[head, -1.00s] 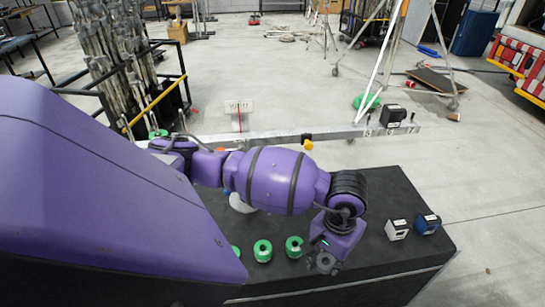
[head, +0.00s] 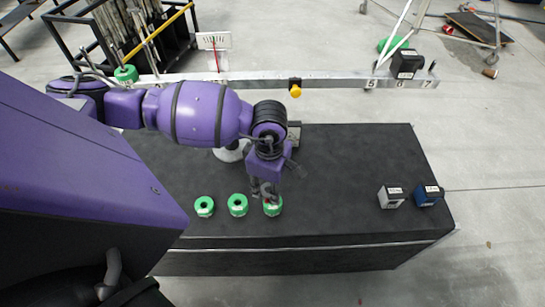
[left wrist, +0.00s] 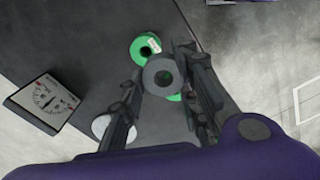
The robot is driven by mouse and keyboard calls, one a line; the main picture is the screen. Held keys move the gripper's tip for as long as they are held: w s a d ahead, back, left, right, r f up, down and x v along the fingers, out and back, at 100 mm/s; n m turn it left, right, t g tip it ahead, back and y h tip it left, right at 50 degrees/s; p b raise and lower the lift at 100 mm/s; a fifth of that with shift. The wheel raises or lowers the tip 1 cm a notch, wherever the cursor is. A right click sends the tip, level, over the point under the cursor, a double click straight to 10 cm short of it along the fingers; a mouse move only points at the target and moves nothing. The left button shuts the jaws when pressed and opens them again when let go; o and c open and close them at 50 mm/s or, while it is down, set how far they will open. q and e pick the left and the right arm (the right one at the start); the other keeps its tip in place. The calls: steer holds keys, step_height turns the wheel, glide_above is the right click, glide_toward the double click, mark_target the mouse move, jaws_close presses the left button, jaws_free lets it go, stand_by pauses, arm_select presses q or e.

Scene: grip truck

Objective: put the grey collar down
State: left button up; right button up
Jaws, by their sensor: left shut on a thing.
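My left gripper (head: 266,190) is shut on the grey collar (left wrist: 163,75), a dark ring that shows between the fingers in the left wrist view. In the head view the collar is hard to make out against the fingers. The gripper is at the rightmost green collar (head: 272,208) on the black bench top (head: 345,165) and partly covers it. Whether the grey collar touches it, I cannot tell. Two more green collars, a middle one (head: 237,204) and a left one (head: 204,206), stand in a row with it. My right gripper is not in view.
A dial gauge (left wrist: 46,102) stands behind the gripper. A numbered beam (head: 340,83) with a black weight (head: 407,64) runs behind the bench. The bench between gripper and blocks is clear.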

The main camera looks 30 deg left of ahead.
mark_target(267, 183)
arm_select(q)
steer(key=n, duration=0.1)
steer(key=a+f+n, duration=0.1)
steer(key=shift+w+f+n, duration=0.1)
steer(key=shift+w+n, duration=0.05)
steer(key=shift+n, duration=0.15)
steer(key=n, duration=0.3)
steer(key=w+f+n+b, duration=0.1)
steer(key=shift+w+a, duration=0.1)
steer(key=shift+a, duration=0.25)
steer(key=w+d+f, duration=0.2)
steer(key=d, duration=0.1)
steer(key=w+d+f, duration=0.5)
steer(key=d+f, duration=0.1)
steer(key=d, duration=0.1)
steer(key=shift+w+f, duration=0.2)
steer(key=shift+f, duration=0.05)
steer(key=shift+w+d+f, duration=0.35)
steer(key=shift+d+f, duration=0.1)
steer(key=shift+f, duration=0.25)
step_height(267, 183, down, 2)
steer(key=shift+f, duration=0.5)
steer(key=shift+a+r, duration=0.1)
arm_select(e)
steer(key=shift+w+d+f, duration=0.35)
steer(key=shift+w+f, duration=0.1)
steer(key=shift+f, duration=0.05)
